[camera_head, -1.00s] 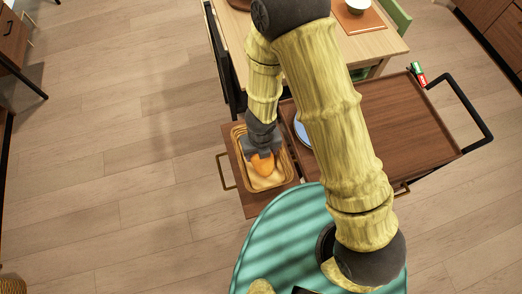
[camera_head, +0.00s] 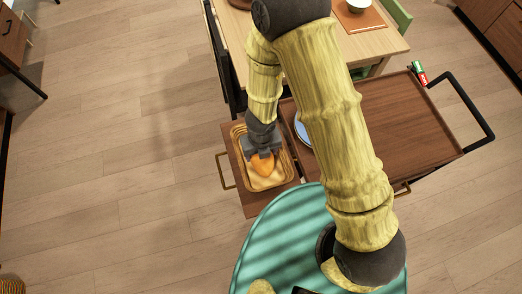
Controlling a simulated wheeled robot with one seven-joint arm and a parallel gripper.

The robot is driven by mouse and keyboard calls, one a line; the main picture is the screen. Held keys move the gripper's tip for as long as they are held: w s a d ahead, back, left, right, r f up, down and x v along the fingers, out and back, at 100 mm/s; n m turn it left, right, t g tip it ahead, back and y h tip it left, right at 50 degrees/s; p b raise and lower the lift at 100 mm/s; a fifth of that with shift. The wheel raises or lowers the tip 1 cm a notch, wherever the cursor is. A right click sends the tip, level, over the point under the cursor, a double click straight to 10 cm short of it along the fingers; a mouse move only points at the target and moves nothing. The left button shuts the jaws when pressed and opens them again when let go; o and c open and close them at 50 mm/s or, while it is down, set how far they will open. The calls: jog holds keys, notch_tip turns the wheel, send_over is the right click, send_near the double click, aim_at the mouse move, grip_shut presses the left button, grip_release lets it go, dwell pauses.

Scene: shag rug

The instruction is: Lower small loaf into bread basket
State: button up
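The small loaf (camera_head: 263,165) is an orange-brown lump at the end of my gripper (camera_head: 263,155). The gripper points down over the bread basket and appears shut on the loaf, though the fingertips are partly hidden. The bread basket (camera_head: 286,180) is a tan, rectangular basket with a pale inside. It sits on the brown wooden surface at the left end of the cart. The loaf is within the basket's outline; whether it touches the bottom cannot be told from above.
The brown cart top (camera_head: 400,120) is mostly bare, with a blue-white plate (camera_head: 301,131) partly hidden behind my arm. A red and green item (camera_head: 419,73) lies at its far edge. A light wooden table (camera_head: 365,45) stands behind. Open floor lies left.

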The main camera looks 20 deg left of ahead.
jog(key=o, duration=1.1)
jog(key=shift+o, duration=0.2)
notch_tip(320, 180, up, 17)
jog(key=p, duration=1.6)
jog(key=shift+r, duration=0.2)
